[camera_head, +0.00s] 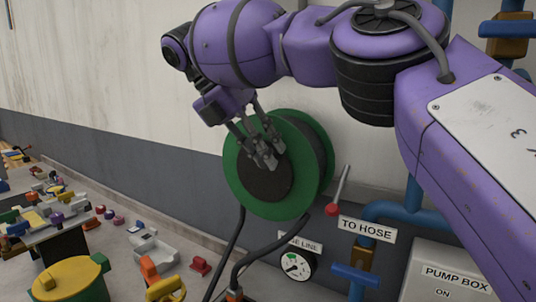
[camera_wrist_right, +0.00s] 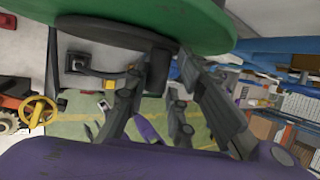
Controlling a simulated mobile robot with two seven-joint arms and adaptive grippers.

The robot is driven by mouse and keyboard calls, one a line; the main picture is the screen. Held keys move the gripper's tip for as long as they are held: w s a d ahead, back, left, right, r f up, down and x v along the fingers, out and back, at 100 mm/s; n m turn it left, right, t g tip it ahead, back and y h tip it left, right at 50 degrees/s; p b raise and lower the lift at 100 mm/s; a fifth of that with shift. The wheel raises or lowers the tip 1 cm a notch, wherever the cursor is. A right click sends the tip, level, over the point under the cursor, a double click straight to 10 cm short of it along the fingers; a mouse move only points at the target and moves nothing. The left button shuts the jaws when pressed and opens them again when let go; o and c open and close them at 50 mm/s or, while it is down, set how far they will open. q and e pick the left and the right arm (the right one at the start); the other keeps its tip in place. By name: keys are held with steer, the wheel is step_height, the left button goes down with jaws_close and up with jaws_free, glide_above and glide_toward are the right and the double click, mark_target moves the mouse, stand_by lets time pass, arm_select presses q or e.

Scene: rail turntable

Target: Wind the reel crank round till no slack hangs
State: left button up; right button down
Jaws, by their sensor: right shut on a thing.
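The hose reel (camera_head: 236,185) is mounted by the wall in the head view, with a green rim and a dark face. In the right wrist view its green rim (camera_wrist_right: 215,25) fills the top. My right gripper (camera_head: 266,157) is at the reel's face, shut on the crank handle, a dark stub (camera_wrist_right: 158,62) that shows between the fingers in the wrist view. The fingers cover the handle in the head view. Dark hose (camera_head: 262,252) hangs in a curve below the reel, towards an orange fitting (camera_head: 235,295). My left gripper is in neither view.
A lever with a red knob (camera_head: 332,209), a TO HOSE sign (camera_head: 367,229), a gauge (camera_head: 295,265) and blue pipes (camera_head: 400,213) are right of and below the reel. The pump box (camera_head: 448,280) is at lower right. Several coloured parts clutter the lower left.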

steer(key=shift+w+a+f+g+h, duration=0.15)
steer(key=shift+a+f+g+h, duration=0.15)
steer(key=shift+a+h, duration=0.2)
steer(key=shift+f+n, duration=0.1)
steer(key=shift+n, duration=0.2)
steer(key=c, duration=1.6)
jaws_free()
steer(key=shift+c, duration=0.2)
steer(key=shift+d+r, duration=0.1)
steer(key=shift+r, duration=0.25)
steer(key=shift+d, duration=0.1)
